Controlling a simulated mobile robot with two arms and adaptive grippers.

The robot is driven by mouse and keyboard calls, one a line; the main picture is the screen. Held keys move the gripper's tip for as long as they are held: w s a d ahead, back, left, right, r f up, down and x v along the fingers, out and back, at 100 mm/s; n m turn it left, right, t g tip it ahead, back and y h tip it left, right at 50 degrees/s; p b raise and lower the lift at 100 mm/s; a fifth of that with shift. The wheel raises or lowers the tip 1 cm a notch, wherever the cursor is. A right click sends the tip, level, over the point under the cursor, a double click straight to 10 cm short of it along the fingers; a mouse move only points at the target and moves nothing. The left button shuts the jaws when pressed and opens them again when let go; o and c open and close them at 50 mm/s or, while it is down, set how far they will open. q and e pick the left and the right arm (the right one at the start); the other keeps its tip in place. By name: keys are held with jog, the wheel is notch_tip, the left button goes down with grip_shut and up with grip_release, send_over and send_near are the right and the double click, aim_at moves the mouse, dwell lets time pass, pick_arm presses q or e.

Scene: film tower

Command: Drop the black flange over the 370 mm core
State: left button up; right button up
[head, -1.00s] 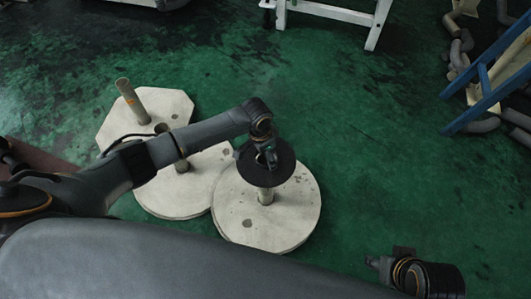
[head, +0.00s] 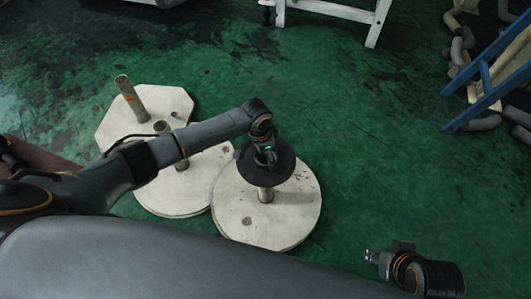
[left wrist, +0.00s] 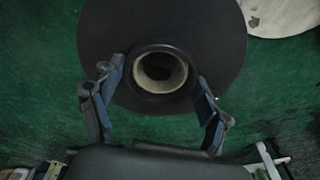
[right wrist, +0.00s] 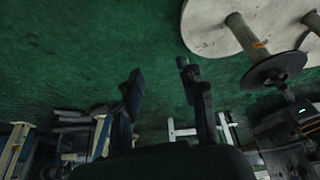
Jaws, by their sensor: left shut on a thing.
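The black flange (head: 284,163) is a flat disc with a raised hub. It sits level at the top of the core (head: 265,195) on the front-right round plate (head: 296,215). My left gripper (head: 266,158) is shut on the flange's hub from above. In the left wrist view, the gripper's fingers (left wrist: 155,95) flank the hub, and the core's pale hollow end (left wrist: 162,72) shows within the hub's hole. The right wrist view shows the flange (right wrist: 272,72) at the end of the core (right wrist: 247,36), which has an orange mark. My right gripper (right wrist: 165,85) is open and empty.
A second round plate and an octagonal plate (head: 172,102) lie to the left, with more upright posts, one tall with an orange mark (head: 131,97). A white stand (head: 335,15) is at the back. A blue ladder (head: 490,80) leans at right. Green floor is clear between.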

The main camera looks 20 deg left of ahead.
pick_arm(q)
jog(key=shift+f+b, duration=0.45)
jog(key=shift+f, duration=0.4)
pick_arm(e)
jog(key=shift+w+a+t, duration=0.2)
jog(key=shift+w+t, duration=0.15)
jog(key=shift+w, duration=0.3)
jog(key=shift+w+a+t, duration=0.15)
jog(key=shift+w+t, duration=0.2)
jog(key=shift+w, duration=0.25)
pick_arm(q)
jog(key=o, duration=1.3)
notch_tip(320, 180, up, 12)
jog(key=s+a, duration=0.1)
